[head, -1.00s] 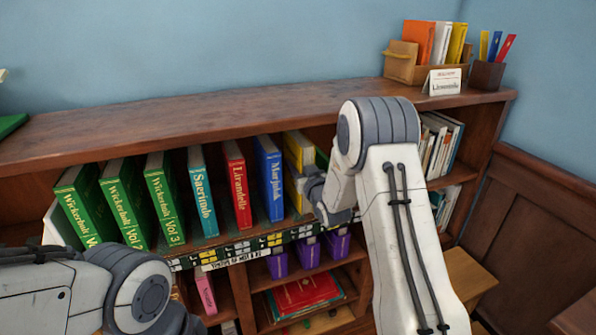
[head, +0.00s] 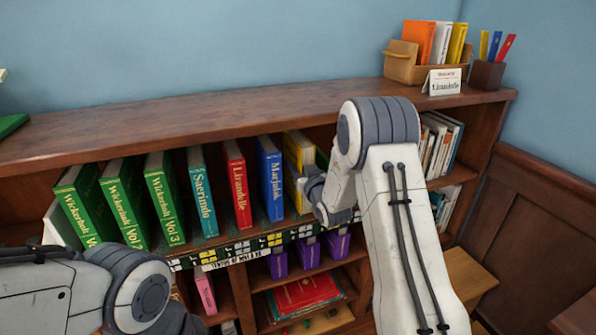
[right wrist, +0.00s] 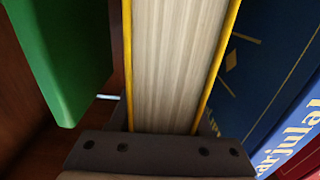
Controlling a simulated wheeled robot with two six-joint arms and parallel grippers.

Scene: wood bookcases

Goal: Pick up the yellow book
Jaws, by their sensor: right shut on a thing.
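The yellow book (head: 297,148) stands upright on the upper shelf, to the right of the blue book (head: 270,178). My right gripper (head: 308,190) is at its front and partly hides it. In the right wrist view the yellow book (right wrist: 178,60) shows its pale page block between two yellow cover edges. My right gripper (right wrist: 165,132) is shut on it there, with the dark palm close to the book's edge. My left arm is at the lower left of the head view; its gripper is out of sight.
Red (head: 237,185), teal (head: 201,190) and several green books stand further left. The shelf top (head: 200,112) is above. Purple boxes (head: 307,252) stand below.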

